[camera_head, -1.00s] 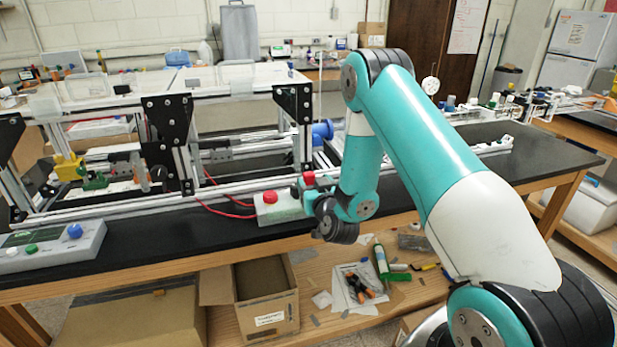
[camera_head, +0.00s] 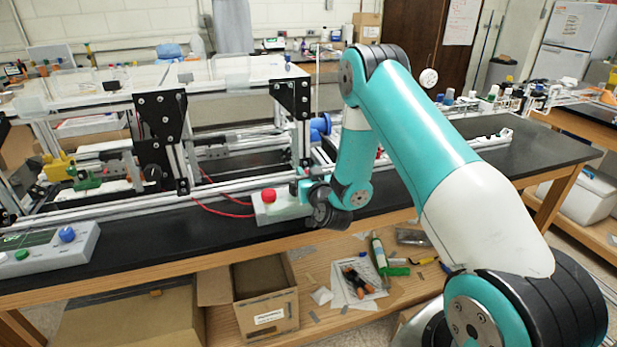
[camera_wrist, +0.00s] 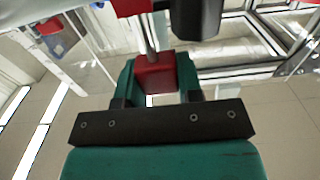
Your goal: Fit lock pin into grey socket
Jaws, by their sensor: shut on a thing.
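In the wrist view, my gripper (camera_wrist: 156,84) has its teal fingers on either side of a red block, which looks like the handle of the lock pin (camera_wrist: 155,73). A thin metal shaft runs from the red block towards a red part (camera_wrist: 132,6) at the top edge. Whether the shaft enters that part or passes behind it, I cannot tell. A dark grey rounded part (camera_wrist: 196,18), possibly the grey socket, is just right of the shaft. In the head view, my gripper (camera_head: 304,189) is by the frame's front rail; my arm mostly hides it and the pin cannot be made out.
A box with a red button (camera_head: 268,195) stands close to my gripper on the black bench. The extrusion frame's black bracket plate (camera_head: 293,100) rises behind. A control box (camera_head: 48,245) is at the left. The bench's right part (camera_head: 530,160) is fairly clear.

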